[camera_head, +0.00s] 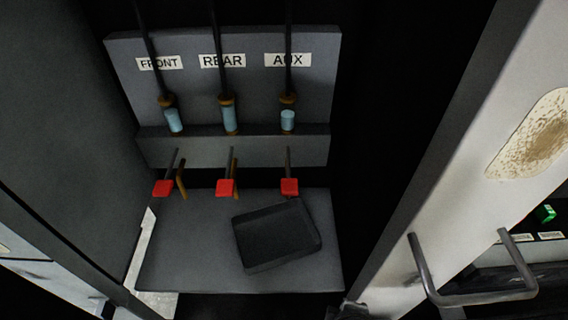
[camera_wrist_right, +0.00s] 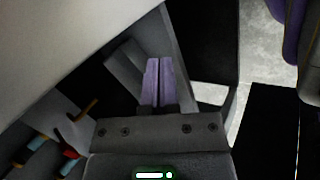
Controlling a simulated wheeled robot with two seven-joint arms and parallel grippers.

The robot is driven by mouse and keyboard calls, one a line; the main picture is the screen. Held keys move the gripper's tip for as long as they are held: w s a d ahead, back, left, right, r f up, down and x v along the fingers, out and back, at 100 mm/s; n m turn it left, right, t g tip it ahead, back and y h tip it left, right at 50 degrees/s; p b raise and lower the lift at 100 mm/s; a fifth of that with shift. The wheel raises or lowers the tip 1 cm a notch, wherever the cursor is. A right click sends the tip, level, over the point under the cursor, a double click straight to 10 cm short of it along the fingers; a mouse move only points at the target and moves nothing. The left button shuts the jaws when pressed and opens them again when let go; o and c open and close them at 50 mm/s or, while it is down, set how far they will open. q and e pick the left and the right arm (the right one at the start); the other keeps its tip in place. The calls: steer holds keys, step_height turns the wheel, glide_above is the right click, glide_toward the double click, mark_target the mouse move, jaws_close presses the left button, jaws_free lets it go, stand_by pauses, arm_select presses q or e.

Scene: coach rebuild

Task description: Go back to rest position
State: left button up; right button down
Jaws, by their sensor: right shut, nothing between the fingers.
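My right gripper (camera_wrist_right: 158,65) shows in the right wrist view. Its two purple fingers lie side by side, shut, with nothing between them. It points toward dark grey panels, and I see no contact with them. A small dark part at the bottom edge of the head view may belong to my right arm; I cannot tell. My left gripper is not in view.
A grey panel (camera_head: 190,88) bears FRONT, REAR and AUX labels above three red-tipped valves (camera_head: 226,188). A dark tray (camera_head: 277,237) lies below on a grey shelf (camera_head: 190,270). A pale door (camera_head: 440,170) with a bar handle (camera_head: 425,275) stands at right.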

steer(key=s+d+r+m+g+y, duration=0.25)
steer(key=s+r+m, duration=0.3)
steer(key=m, duration=0.75)
step_height(320, 180, down, 19)
steer(key=s+g, duration=0.2)
steer(key=s, duration=0.1)
steer(key=s+d+f+n+g, duration=0.1)
steer(key=s+d+f, duration=0.2)
steer(key=s+f, duration=0.7)
steer(key=s+h, duration=0.1)
steer(key=s, duration=0.2)
steer(key=shift+d+f, duration=0.25)
steer(key=shift+d, duration=0.1)
